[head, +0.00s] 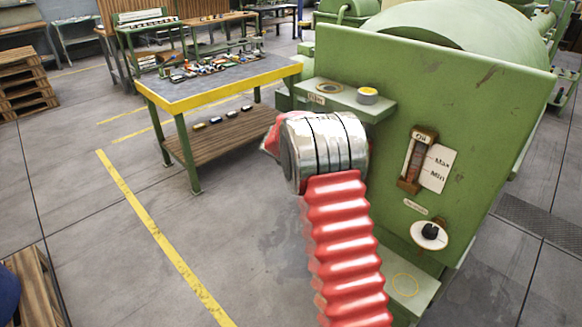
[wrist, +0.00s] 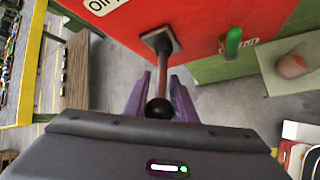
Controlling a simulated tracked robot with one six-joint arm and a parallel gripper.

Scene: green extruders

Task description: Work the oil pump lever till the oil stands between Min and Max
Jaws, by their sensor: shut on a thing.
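The oil pump lever (wrist: 163,68) is a thin rod with a black ball knob, standing out from a red panel (wrist: 205,22) in the wrist view. My gripper (wrist: 161,92) has its purple fingers on either side of the rod near the knob and is shut on it. In the head view my arm hides the gripper and lever. The oil gauge (head: 416,160) is a brown-framed upright glass on the green machine, beside a white plate (head: 437,167) marked Max and Min. Reddish colour shows in the glass, but I cannot tell the oil's exact level.
A green shelf (head: 345,100) with a round cap (head: 367,95) juts from the machine. A black knob (head: 430,231) sits below the gauge. A green peg (wrist: 233,43) stands right of the lever. A yellow-edged table (head: 225,80) is behind left; the floor in front is clear.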

